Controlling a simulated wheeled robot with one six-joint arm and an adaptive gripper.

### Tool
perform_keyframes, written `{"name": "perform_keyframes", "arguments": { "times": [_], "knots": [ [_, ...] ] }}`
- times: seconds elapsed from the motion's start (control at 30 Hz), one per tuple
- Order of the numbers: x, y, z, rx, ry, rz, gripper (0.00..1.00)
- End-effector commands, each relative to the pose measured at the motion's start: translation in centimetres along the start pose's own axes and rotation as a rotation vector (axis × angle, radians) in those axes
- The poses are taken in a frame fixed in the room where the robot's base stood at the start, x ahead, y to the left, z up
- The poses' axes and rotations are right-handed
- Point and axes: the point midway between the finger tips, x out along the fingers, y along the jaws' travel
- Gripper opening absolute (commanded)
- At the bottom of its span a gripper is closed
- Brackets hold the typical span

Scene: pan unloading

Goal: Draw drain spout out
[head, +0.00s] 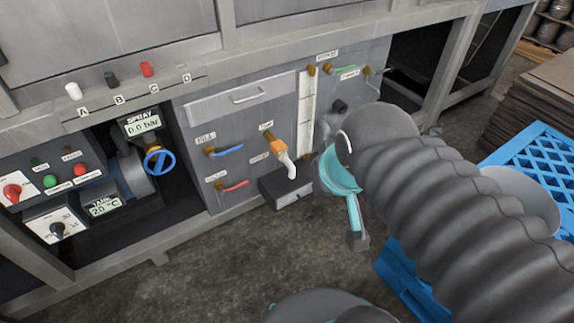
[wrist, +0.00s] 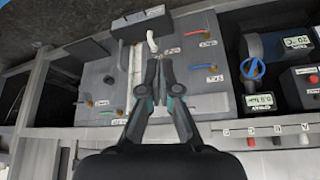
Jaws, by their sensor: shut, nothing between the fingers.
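The drain spout (head: 288,165) is a short pale curved pipe on an orange fitting (head: 277,147) on the grey panel, in the middle of the head view. Its end points downward above a dark box. In the upside-down wrist view the spout (wrist: 152,41) shows just beyond my fingertips, and its fitting is hidden behind the fingers. My gripper (head: 357,241) has teal and grey fingers and hangs to the right of the spout in the head view. In the wrist view my gripper (wrist: 158,62) is shut and empty, and I cannot tell whether it touches the spout.
The dark box (head: 284,193) stands low under the spout. Blue (head: 225,152) and red (head: 233,187) handled valves are left of it, and a white gauge strip (head: 307,110) is right. A drawer handle (head: 247,95) is above. Blue crates (head: 535,150) stand right. Floor in front is open.

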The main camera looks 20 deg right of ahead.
Motion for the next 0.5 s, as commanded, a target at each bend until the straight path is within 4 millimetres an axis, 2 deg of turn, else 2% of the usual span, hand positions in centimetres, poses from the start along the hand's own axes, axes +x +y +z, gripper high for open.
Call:
{"name": "perform_keyframes", "arguments": {
  "times": [0.1, 0.2, 0.3, 0.33, 0.5],
  "knots": [
    [0.0, 0.0, 0.0, 0.000, 0.000, 0.000, 0.00],
    [0.3, 0.1, 0.1, 0.004, -0.003, 0.002, 0.25],
    [1.6, 0.3, 0.4, 0.012, -0.039, 0.006, 0.50],
    [2.1, 0.4, 0.5, 0.015, -0.056, 0.008, 0.54],
    [6.1, 1.1, 0.6, 0.043, -0.177, 0.014, 0.54]
  ]
}}
